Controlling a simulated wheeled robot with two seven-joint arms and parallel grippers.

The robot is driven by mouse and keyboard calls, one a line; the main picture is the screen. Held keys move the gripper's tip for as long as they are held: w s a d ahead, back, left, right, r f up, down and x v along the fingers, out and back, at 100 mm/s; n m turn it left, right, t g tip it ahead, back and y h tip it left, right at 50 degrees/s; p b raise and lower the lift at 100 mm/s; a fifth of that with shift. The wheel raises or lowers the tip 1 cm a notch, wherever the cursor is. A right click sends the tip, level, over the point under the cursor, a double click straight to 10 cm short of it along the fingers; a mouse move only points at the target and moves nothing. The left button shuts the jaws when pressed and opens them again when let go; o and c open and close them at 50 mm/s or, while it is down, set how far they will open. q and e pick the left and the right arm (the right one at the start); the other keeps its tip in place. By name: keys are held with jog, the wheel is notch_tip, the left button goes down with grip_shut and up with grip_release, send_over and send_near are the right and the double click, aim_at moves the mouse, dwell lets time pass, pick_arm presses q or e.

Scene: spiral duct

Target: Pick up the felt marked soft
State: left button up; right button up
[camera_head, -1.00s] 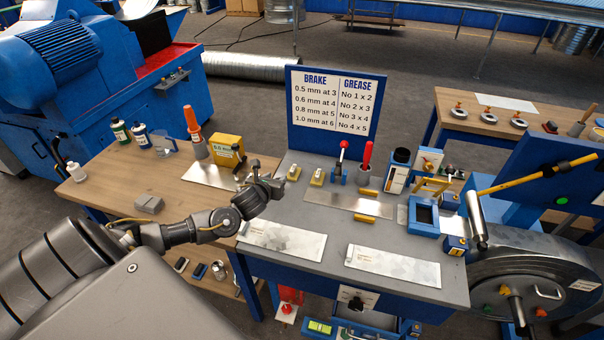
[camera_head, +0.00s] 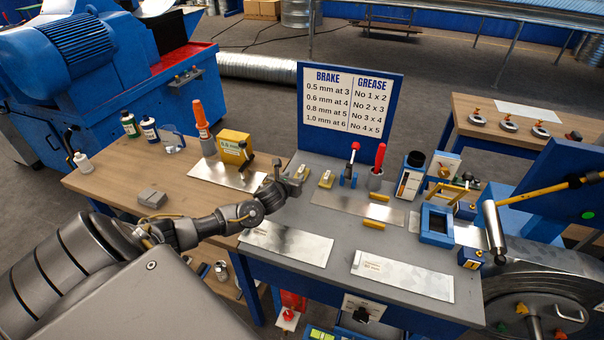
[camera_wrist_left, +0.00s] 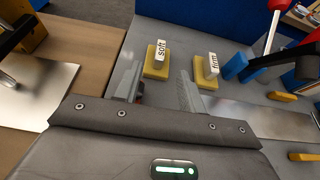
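The felt marked soft (camera_wrist_left: 158,62) has a yellow base and a white block with the word on it. It stands on the grey bench top, just beyond and between my left fingertips in the left wrist view. In the head view this felt (camera_head: 301,172) is partly behind my left gripper (camera_head: 288,183). In the left wrist view the left gripper (camera_wrist_left: 160,84) is open, its fingers apart with nothing between them. The felt marked firm (camera_wrist_left: 206,72) stands to the right, beyond the right finger; it also shows in the head view (camera_head: 327,179). My right gripper is not in view.
A red-knobbed lever (camera_head: 350,168) and a red-handled tool in a cup (camera_head: 377,167) stand right of the felts. The blue sign board (camera_head: 348,108) rises behind. Metal sheets (camera_head: 287,243) lie in front.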

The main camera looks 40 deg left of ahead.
aim_at(300, 171)
pick_arm(q)
jog(key=shift+w+a+f, duration=0.1)
jog(key=shift+w+f, duration=0.05)
jog(key=shift+w, duration=0.1)
jog(key=shift+w+a, duration=0.1)
jog(key=shift+w, duration=0.05)
jog(key=p+x, duration=0.1)
jog(key=x, duration=0.3)
jog(key=shift+f+p, duration=0.1)
jog(key=shift+p, duration=0.2)
jog(key=shift+w+f, duration=0.15)
jog(key=shift+w, duration=0.1)
grip_shut()
